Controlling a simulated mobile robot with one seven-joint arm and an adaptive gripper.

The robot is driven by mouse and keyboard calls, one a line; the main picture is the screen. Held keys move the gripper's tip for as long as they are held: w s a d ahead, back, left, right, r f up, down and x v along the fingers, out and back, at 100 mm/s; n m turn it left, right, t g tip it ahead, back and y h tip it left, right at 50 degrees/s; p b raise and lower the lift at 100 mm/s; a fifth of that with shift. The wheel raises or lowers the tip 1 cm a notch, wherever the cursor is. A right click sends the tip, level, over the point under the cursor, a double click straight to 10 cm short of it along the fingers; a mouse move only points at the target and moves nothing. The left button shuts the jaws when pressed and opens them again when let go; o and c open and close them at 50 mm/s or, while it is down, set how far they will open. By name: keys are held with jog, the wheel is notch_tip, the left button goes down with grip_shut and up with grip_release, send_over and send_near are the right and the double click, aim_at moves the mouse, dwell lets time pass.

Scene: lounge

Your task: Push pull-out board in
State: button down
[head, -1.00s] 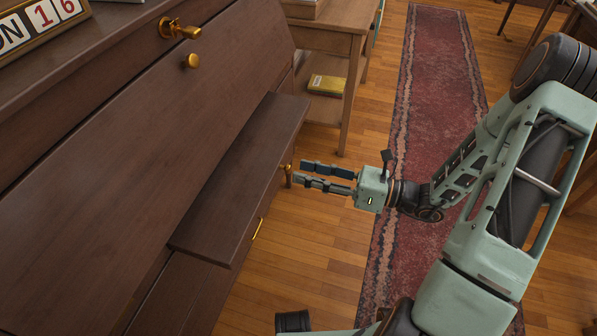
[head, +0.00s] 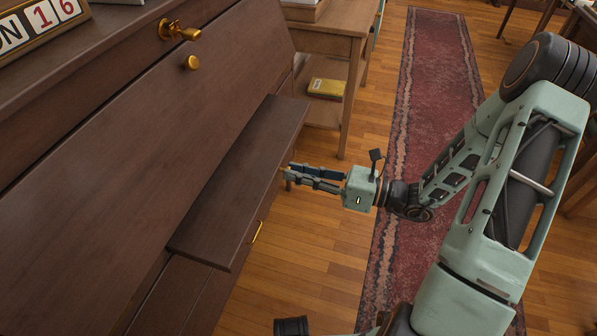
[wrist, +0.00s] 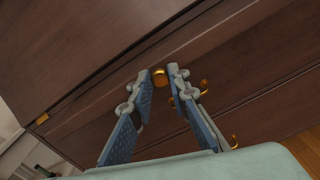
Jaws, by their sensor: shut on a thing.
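The pull-out board (head: 235,190) is a dark brown wooden slab. It sticks out from the front of the brown desk (head: 110,180), below the slanted panel. My gripper (head: 288,172) is at the board's front edge, toward its far end. In the wrist view, a small round brass knob (wrist: 159,78) shows between my two fingertips (wrist: 160,74). My fingers are shut on this knob. In the head view the fingertips mostly hide it.
A brass handle (head: 256,232) is on the drawer below the board. A brass knob (head: 191,62) and a brass key-like fitting (head: 179,31) are on the desk's upper part. A wooden side table (head: 335,60) holds a yellow book (head: 327,88). A red rug (head: 435,110) covers floor to the right.

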aim_at(245, 160)
jog(key=p+x, duration=0.2)
jog(key=x, duration=1.1)
jog(key=shift+a, duration=0.15)
jog(key=c, duration=1.8)
grip_release()
jog(key=shift+a, duration=0.15)
jog(key=v, duration=1.2)
jog(key=shift+w, duration=0.1)
